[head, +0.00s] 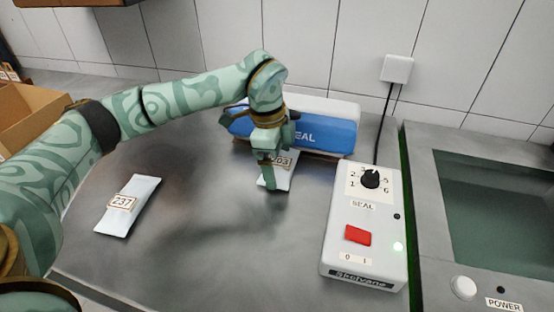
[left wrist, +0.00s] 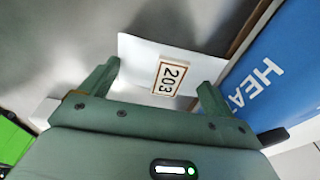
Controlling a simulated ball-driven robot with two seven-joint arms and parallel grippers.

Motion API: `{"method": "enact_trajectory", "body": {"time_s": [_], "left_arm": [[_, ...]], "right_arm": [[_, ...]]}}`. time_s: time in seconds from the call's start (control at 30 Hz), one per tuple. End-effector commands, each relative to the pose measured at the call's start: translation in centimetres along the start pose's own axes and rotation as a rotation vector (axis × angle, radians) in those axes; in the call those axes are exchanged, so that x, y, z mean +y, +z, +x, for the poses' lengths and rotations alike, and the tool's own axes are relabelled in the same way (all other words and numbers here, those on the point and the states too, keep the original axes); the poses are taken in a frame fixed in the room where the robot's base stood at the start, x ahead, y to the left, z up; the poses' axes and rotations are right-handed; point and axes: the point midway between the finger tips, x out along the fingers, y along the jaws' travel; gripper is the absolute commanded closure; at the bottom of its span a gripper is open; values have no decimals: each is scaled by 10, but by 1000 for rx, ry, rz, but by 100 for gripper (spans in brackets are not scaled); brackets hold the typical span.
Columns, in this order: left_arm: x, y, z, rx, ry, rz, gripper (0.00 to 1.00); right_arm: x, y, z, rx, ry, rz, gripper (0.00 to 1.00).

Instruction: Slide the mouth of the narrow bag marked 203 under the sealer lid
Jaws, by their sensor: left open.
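The narrow white bag marked 203 (head: 291,172) lies on the metal table in front of the sealer, partly hidden by my left gripper (head: 268,186). In the left wrist view, the bag (left wrist: 140,60) shows its label between the two fingers of the left gripper (left wrist: 158,76), which stand apart, one on each side. The sealer has a blue lid (head: 335,130), which also shows in the left wrist view (left wrist: 275,62). The bag's end reaches close to the sealer's front edge; I cannot tell whether any of it is under the lid. My right gripper is not in view.
Another white bag marked 237 (head: 130,205) lies at the left. A control box (head: 376,220) with a dial and red switch stands right of the sealer. A machine with a dark window (head: 490,200) stands farther right. A cardboard box (head: 30,120) is at the left.

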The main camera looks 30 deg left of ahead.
Motion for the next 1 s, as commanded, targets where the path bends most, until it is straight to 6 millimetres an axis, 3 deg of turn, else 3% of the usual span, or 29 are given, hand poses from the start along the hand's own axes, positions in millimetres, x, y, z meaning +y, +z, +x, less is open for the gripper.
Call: {"method": "enact_trajectory", "body": {"time_s": [0.27,0.7,0.83,1.0], "left_arm": [[-5,0,-16,3,-24,-1,0],[0,0,-129,3,-18,-2,0],[1,0,-151,2,-13,-1,0],[2,0,-164,1,-7,0,0]], "right_arm": [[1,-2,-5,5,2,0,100],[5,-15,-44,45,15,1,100],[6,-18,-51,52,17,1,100],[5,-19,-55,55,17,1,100]]}}
